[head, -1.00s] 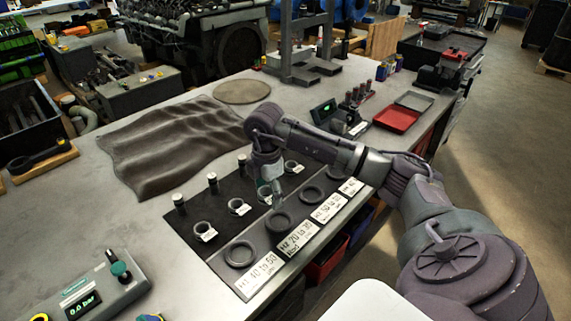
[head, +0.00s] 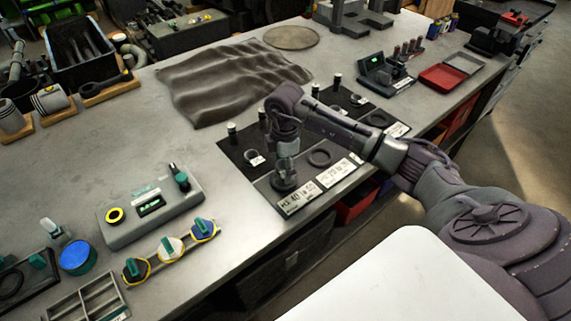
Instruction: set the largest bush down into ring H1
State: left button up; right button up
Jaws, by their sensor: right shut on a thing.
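My right gripper (head: 286,172) points down over the near left end of the dark mat, directly above ring H1 (head: 283,186). It is shut on a bush, but the bush is mostly hidden by the fingers, and I cannot tell whether it touches the ring. The H1 label (head: 299,198), reading 40 to 50, lies in front of that ring. The neighbouring ring (head: 319,157) lies flat and looks empty. Another dark bush with a white tag (head: 254,158) stands on the mat behind and left of the gripper. My left gripper is out of view.
Dark pegs (head: 232,133) stand along the mat's back edge. A grey gauge box (head: 150,207) and capped knobs (head: 171,247) lie to the left. A crumpled brown cloth (head: 230,80) lies behind. Bare bench separates the mat and gauge box.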

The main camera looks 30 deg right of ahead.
aim_at(285, 185)
jog(key=shift+f+b, duration=0.45)
jog(key=shift+f, duration=0.35)
jog(key=shift+f+b, duration=0.3)
jog(key=shift+f, duration=0.05)
jog(key=shift+f+b, duration=0.55)
jog(key=shift+f, duration=0.4)
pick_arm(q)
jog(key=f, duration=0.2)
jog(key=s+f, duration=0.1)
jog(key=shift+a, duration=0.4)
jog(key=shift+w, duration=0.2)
pick_arm(e)
jog(key=shift+f, duration=0.15)
jog(key=o, duration=1.2)
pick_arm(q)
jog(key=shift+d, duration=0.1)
